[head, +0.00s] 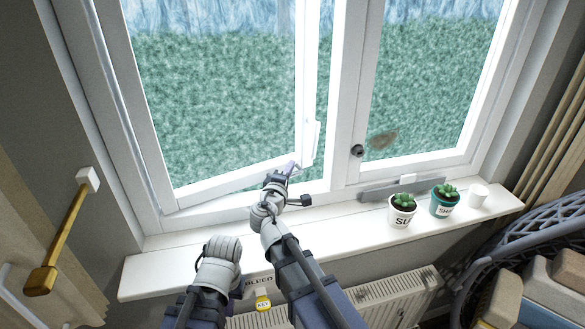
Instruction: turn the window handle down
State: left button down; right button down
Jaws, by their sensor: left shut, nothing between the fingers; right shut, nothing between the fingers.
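The left window sash (303,85) stands ajar, its right edge apart from the middle post. A white window handle (312,142) is on the lower part of that edge, with its lever close to upright. My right gripper (292,167) is shut and empty, just below and left of the handle near the sash's bottom corner. I cannot tell if it touches the sash. My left gripper (237,290) is low at the sill's front edge, beneath my pale wrist, shut and mostly hidden.
A brass rod (62,235) juts at left; a grey basket (480,272) stands right.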

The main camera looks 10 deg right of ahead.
aim_at(312, 152)
jog(key=w+d, duration=0.7)
jog(key=shift+w+f+b, duration=0.15)
jog(key=shift+f+b, duration=0.25)
jog(key=shift+f, duration=0.05)
jog(key=shift+w+d+f+b, duration=0.1)
jog(key=shift+d+f+b, duration=0.1)
jog(key=shift+d, duration=0.25)
jog(key=shift+w+d+f+b, duration=0.1)
jog(key=shift+d+b, duration=0.05)
jog(key=shift+d, duration=0.3)
jog(key=shift+a+r, duration=0.1)
jog(key=shift+r, duration=0.05)
